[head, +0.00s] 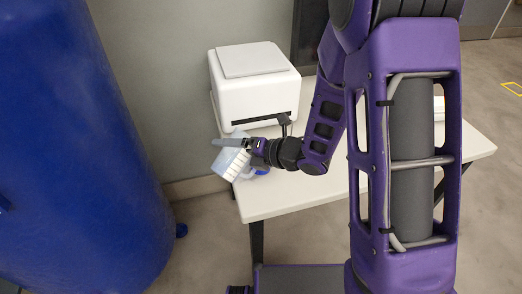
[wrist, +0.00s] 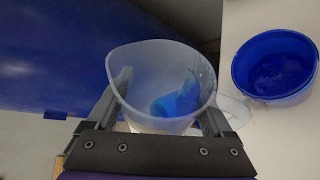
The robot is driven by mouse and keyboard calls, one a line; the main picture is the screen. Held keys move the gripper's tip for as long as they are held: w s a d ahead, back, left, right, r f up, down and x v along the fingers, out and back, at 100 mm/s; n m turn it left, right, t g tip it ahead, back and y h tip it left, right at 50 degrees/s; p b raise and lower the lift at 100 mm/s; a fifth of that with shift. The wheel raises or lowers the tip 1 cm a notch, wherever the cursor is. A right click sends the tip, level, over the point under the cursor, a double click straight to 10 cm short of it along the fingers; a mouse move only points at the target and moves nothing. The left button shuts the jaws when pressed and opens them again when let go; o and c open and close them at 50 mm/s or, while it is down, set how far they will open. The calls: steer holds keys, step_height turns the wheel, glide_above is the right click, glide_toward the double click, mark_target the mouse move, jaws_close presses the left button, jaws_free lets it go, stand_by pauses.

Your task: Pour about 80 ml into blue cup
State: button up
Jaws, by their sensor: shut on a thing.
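A translucent jug (head: 230,163) is held at the table's left edge and looks tilted in the head view. In the wrist view the jug (wrist: 160,65) has its open mouth facing the camera, with a blue patch low inside that looks like liquid. My gripper (head: 241,148) is shut on the jug, one finger on each side, also in the wrist view (wrist: 165,110). The blue cup (wrist: 275,68) stands upright on the table, right of the jug and apart from its mouth. In the head view the cup (head: 262,172) is mostly hidden behind my gripper.
A white box-shaped machine (head: 254,85) with a dark front slot stands at the back of the white table (head: 300,195). A large blue tank (head: 75,150) stands left of the table, with a floor gap between. The table front is clear.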

steer(key=shift+f+n, duration=0.15)
steer(key=shift+n, duration=0.25)
steer(key=shift+w+t+h, duration=0.1)
steer(key=shift+t+h, duration=0.2)
steer(key=shift+d+r+n, duration=0.1)
steer(key=shift+r+n, duration=0.1)
steer(key=shift+n, duration=0.1)
stand_by(1.2)
steer(key=shift+n+t+h, duration=0.3)
steer(key=shift+n+h, duration=0.1)
steer(key=shift+n, duration=0.2)
steer(key=f, duration=0.1)
steer(key=f+n, duration=0.1)
steer(key=f+h, duration=0.1)
steer(key=shift+s+a+f+t, duration=0.15)
steer(key=shift+s+a+t, duration=0.25)
steer(key=n+t, duration=0.1)
steer(key=s+a+f+n+h, duration=0.1)
steer(key=shift+a+n+t, duration=0.15)
steer(key=shift+n+t, duration=0.25)
steer(key=shift+s+a+f+n+t+h, duration=0.2)
steer(key=shift+n+t+h, duration=0.1)
steer(key=shift+n+h, duration=0.15)
